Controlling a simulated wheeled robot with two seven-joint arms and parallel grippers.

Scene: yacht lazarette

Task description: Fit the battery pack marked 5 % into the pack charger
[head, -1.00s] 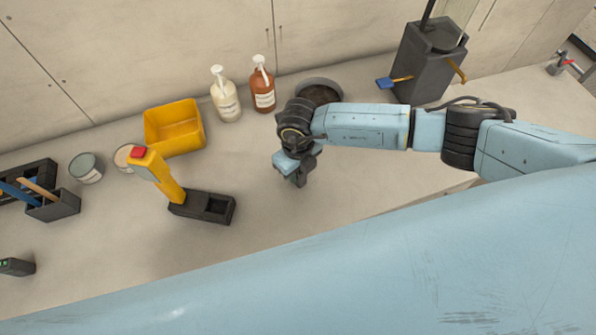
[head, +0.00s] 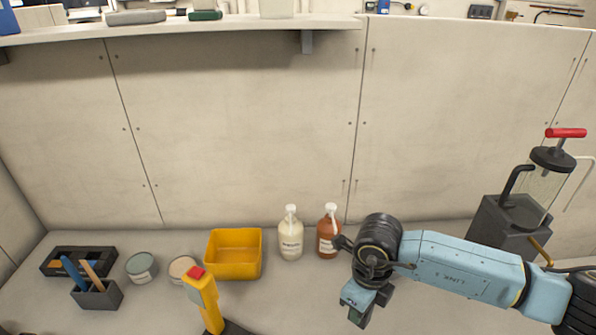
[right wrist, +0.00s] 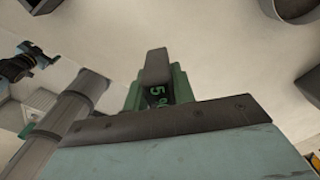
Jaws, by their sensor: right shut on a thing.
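My right gripper (head: 358,308) is shut on a dark battery pack (head: 356,317) and holds it near the bottom of the head view, right of the bottles. A black base (head: 234,329), possibly the pack charger, is mostly cut off by the bottom edge of the head view. A yellow upright device with a red top (head: 205,300) stands at it. The pack is well right of this base and apart from it. My left gripper is out of view.
A yellow bin (head: 233,255), a cream bottle (head: 290,235) and an orange-brown bottle (head: 328,232) stand along the wall. Two tins and a black tool caddy (head: 97,296) are at left. A grey box with a pump (head: 510,225) stands at right. A shelf runs above.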

